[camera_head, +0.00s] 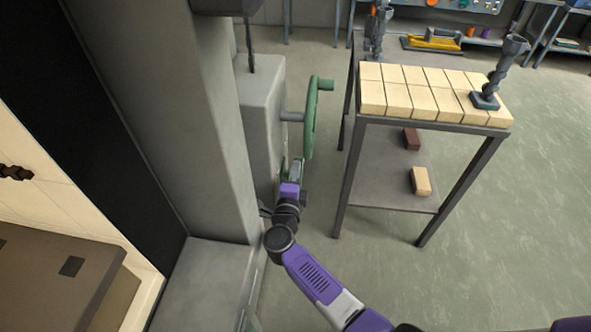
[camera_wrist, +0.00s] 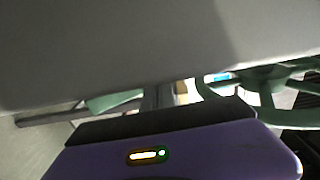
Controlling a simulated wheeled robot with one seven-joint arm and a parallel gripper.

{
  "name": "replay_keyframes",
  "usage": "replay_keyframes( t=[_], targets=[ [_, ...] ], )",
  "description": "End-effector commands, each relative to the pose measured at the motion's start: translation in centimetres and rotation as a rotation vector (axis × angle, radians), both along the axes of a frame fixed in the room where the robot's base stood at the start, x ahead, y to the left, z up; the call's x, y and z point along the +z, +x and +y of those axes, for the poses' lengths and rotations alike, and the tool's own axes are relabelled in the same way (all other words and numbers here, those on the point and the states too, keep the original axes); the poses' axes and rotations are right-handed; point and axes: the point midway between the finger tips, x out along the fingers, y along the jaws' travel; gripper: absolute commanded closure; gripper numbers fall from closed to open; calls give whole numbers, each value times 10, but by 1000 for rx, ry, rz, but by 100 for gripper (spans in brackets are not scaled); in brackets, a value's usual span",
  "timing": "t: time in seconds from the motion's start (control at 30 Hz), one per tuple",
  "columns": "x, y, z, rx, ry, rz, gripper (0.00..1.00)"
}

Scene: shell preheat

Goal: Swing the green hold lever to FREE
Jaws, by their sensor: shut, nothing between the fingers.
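A narrow green piece, likely the hold lever (camera_head: 300,162), shows low on the grey housing (camera_head: 262,105), below the green handwheel (camera_head: 312,118). My gripper (camera_head: 293,172) is at this piece, close against the housing's side, and partly covers it. In the wrist view a green bar (camera_wrist: 112,101) lies to the left beyond my gripper, and the green wheel (camera_wrist: 268,84) is at the right. My fingers are shut with nothing between them. The lever's full shape, its FREE mark and any contact with my gripper cannot be made out.
A grey surface (camera_wrist: 150,45) fills the top of the wrist view, very close. A metal table (camera_head: 430,122) with pale bricks (camera_head: 415,90) stands to the right of the wheel. A thick grey column (camera_head: 190,110) is at the left. Open floor (camera_head: 520,220) lies at the right.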

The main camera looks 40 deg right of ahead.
Motion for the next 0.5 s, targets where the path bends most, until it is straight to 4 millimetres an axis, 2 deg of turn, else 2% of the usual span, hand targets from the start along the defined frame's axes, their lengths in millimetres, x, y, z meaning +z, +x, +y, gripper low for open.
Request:
replay_keyframes(
  t=[0.37,0.5],
  targets=[
    [5,2,-3,-3,1,-8,100],
    [19,2,-3,-3,0,-11,100]
  ],
)
